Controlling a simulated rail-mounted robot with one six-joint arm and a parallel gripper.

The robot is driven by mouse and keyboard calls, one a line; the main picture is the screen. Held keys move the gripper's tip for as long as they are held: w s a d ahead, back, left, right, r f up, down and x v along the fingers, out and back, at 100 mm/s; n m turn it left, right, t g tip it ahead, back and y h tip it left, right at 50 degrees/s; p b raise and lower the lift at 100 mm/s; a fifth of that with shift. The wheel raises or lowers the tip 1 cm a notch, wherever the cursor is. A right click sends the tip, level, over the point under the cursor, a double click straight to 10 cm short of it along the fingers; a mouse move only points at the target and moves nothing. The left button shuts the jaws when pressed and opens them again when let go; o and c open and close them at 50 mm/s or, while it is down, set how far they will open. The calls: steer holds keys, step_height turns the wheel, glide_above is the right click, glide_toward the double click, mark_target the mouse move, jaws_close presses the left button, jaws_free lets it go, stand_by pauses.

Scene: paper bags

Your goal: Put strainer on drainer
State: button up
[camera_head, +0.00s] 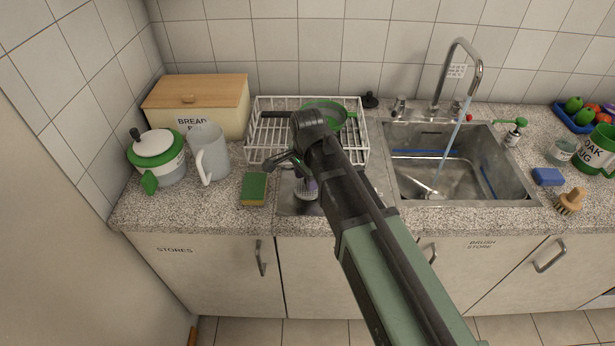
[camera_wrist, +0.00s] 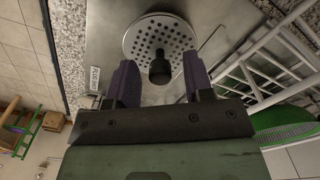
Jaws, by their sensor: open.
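A round metal perforated disc with a black knob (camera_wrist: 152,30), like a sink strainer, lies on a steel surface in the wrist view. My gripper (camera_wrist: 160,80) is open, its two purple fingers on either side of the knob. They look apart from it; the height gap is unclear. In the head view my gripper (camera_head: 304,182) points down over the steel drainboard (camera_head: 290,205) left of the sink, and my arm hides most of the disc. A white wire drainer rack (camera_head: 262,150) stands behind. A green mesh sieve (camera_head: 336,108) rests in it, partly hidden; it also shows in the wrist view (camera_wrist: 285,122).
A sink (camera_head: 455,180) with running tap (camera_head: 475,72) lies to the right. A brush (camera_head: 570,201) and blue sponge (camera_head: 548,177) lie right of the sink.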

step_height(320, 180, up, 12)
steer(key=p, duration=1.1)
steer(key=s+d+n, duration=1.1)
steer(key=d, duration=0.5)
steer(key=shift+s+d, duration=0.2)
steer(key=shift+s, duration=0.1)
steer(key=shift+f, duration=0.1)
steer(key=shift+c, duration=0.4)
